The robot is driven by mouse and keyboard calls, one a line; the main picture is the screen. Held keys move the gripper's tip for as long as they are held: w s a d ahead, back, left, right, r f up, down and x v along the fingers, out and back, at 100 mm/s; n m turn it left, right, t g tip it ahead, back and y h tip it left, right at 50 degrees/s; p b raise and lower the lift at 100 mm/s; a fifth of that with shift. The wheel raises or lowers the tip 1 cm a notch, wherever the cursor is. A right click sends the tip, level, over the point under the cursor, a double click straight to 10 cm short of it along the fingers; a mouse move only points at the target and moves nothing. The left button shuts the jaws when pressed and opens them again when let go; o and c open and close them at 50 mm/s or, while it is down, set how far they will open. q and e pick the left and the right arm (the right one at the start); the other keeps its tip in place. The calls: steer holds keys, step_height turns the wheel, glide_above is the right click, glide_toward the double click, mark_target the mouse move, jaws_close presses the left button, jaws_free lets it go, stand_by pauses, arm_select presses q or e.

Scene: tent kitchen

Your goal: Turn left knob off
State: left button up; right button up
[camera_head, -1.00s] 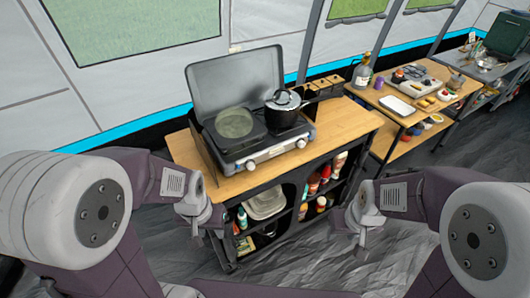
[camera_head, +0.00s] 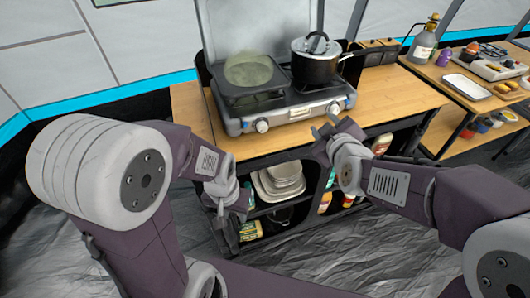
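The camp stove (camera_head: 290,118) stands on the wooden counter with its lid raised. Its left knob (camera_head: 262,126) is a small pale dial on the front panel, below the pan, in clear view. Its right knob (camera_head: 334,108) is further along the same panel. My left gripper (camera_head: 222,208) hangs low in front of the cabinet, below and left of the left knob, touching nothing I can make out; its fingers are too unclear to tell open from shut. My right gripper (camera_head: 319,132) is open and empty, just in front of and below the right knob, apart from the left knob.
A pan (camera_head: 254,75) sits on the left burner and a lidded black pot (camera_head: 315,62) on the right. The counter (camera_head: 400,95) is bare right of the stove. Bowls and bottles fill the shelves below. A side table holds a bottle (camera_head: 424,42) and a tray.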

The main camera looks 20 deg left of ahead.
mark_target(263, 129)
steer(key=s+a+f+n+t+y+b, duration=0.4)
steer(key=a+f+b, duration=0.5)
steer(key=a+b, duration=0.55)
steer(key=shift+g+y, duration=0.4)
steer(key=shift+g, duration=0.3)
steer(key=b+x, duration=0.1)
steer(key=x, duration=0.1)
steer(key=b+x, duration=0.1)
steer(key=x, duration=0.2)
steer(key=d+b+x, duration=0.1)
steer(key=x, duration=0.2)
steer(key=shift+w+f+b, duration=0.3)
steer(key=shift+w+b, duration=0.05)
steer(key=shift+b, duration=0.05)
arm_select(q)
step_height(263, 129, down, 23)
steer(key=shift+r, duration=0.15)
arm_select(e)
jaws_close()
